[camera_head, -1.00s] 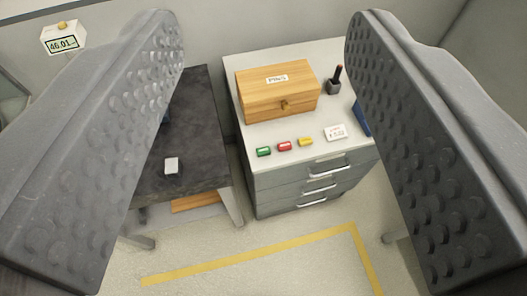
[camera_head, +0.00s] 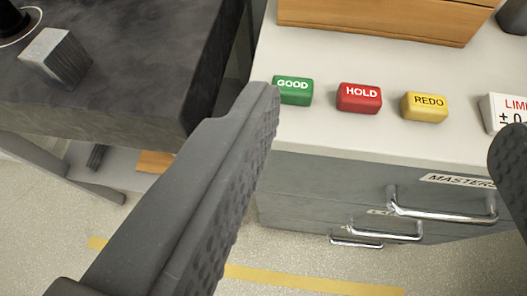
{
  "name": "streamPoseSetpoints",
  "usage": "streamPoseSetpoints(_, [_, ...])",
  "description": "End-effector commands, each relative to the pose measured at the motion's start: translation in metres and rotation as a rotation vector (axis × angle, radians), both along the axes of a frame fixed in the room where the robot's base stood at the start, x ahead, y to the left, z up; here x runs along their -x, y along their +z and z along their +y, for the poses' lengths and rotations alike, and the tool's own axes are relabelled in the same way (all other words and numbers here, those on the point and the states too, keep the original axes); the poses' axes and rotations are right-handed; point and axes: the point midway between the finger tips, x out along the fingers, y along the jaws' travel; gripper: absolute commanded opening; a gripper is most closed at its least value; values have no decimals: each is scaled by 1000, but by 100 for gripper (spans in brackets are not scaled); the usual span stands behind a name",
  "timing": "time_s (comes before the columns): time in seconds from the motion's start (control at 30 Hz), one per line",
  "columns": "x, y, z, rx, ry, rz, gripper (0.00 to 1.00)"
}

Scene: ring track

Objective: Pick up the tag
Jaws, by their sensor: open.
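Three small block-shaped tags stand in a row near the front edge of the pale cabinet top: a green one marked GOOD (camera_head: 293,91), a red one marked HOLD (camera_head: 359,97) and a yellow one marked REDO (camera_head: 424,107). My gripper (camera_head: 384,124) is open and empty. Its left finger reaches up to just left of the green tag; I cannot tell whether they touch. Its right finger shows only partly at the right edge, below the white card. In the picture the tags lie between and slightly above the fingertips.
A white card marked LIMIT (camera_head: 504,110) is right of the tags. A wooden box (camera_head: 385,18) stands behind them. Drawers with metal handles (camera_head: 443,207) are below. A dark bench (camera_head: 130,60) with a grey metal block (camera_head: 57,57) is at the left. Yellow tape (camera_head: 300,283) marks the floor.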

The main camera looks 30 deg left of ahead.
Motion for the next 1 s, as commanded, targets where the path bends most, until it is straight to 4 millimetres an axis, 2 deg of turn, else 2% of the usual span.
streamPoseSetpoints(0.03, [1,-33,5,-21,23,9,65])
streamPoseSetpoints(0.1, [3,-60,12,-45,51,15,65])
streamPoseSetpoints(0.2, [6,-80,20,-72,81,14,65])
streamPoseSetpoints(0.37, [3,-92,26,-86,96,14,65])
streamPoseSetpoints(0.8, [-55,-115,41,-84,96,10,65])
streamPoseSetpoints(1.0, [-68,-120,45,-84,95,10,65])
